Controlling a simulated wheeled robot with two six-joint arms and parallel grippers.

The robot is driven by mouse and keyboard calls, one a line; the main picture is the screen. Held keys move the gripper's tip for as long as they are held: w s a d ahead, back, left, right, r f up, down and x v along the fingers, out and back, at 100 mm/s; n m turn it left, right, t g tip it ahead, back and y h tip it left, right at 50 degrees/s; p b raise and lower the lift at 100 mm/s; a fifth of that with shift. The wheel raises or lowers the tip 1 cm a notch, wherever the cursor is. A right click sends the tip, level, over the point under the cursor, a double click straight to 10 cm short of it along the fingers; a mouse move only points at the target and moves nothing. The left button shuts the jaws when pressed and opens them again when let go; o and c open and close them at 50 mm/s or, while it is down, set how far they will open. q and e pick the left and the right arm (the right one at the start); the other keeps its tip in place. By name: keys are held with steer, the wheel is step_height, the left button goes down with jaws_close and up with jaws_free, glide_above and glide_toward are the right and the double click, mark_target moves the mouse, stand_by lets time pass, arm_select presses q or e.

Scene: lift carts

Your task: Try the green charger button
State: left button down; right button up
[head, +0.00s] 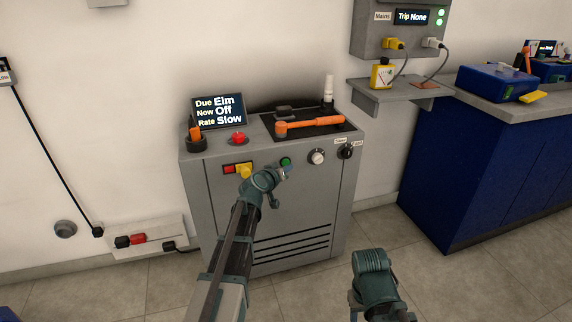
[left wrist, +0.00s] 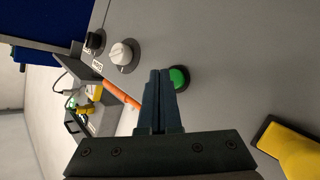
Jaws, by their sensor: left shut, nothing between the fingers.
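The green button (head: 286,161) is on the front of the grey charger cabinet (head: 210,185), in its upper part. My left gripper (head: 289,171) is shut and empty, with its tips just below and right of the button in the head view. In the left wrist view the shut fingers (left wrist: 160,76) point at the panel right beside the green button (left wrist: 180,77) and cover its edge. I cannot tell whether they touch it. My right arm's end (head: 372,270) is low at the front, and its fingers cannot be made out. The display (head: 218,111) reads Due Elm, Now Off, Rate Slow.
Left of the button are a yellow part (head: 244,170) and a red one (head: 229,169). Right of it are a white knob (head: 317,156) and a black knob (head: 346,152). A red button (head: 238,138) and an orange-handled tool (head: 310,124) are on top. A blue bench (head: 460,175) stands at right.

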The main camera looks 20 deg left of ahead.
arm_select(q)
steer(key=shift+w+a, duration=0.1)
steer(key=shift+w, duration=0.05)
steer(key=shift+w+a, duration=0.15)
steer(key=shift+w, duration=0.05)
steer(key=shift+w+a, duration=0.25)
steer(key=shift+w, duration=0.05)
stand_by(0.9)
stand_by(0.4)
steer(key=shift+s+d, duration=0.45)
steer(key=shift+s, duration=0.2)
steer(key=shift+s, duration=0.1)
steer(key=s+d, duration=0.1)
steer(key=s, duration=0.1)
steer(key=s+d, duration=0.1)
steer(key=s, duration=0.1)
steer(key=shift+d, duration=0.4)
stand_by(0.3)
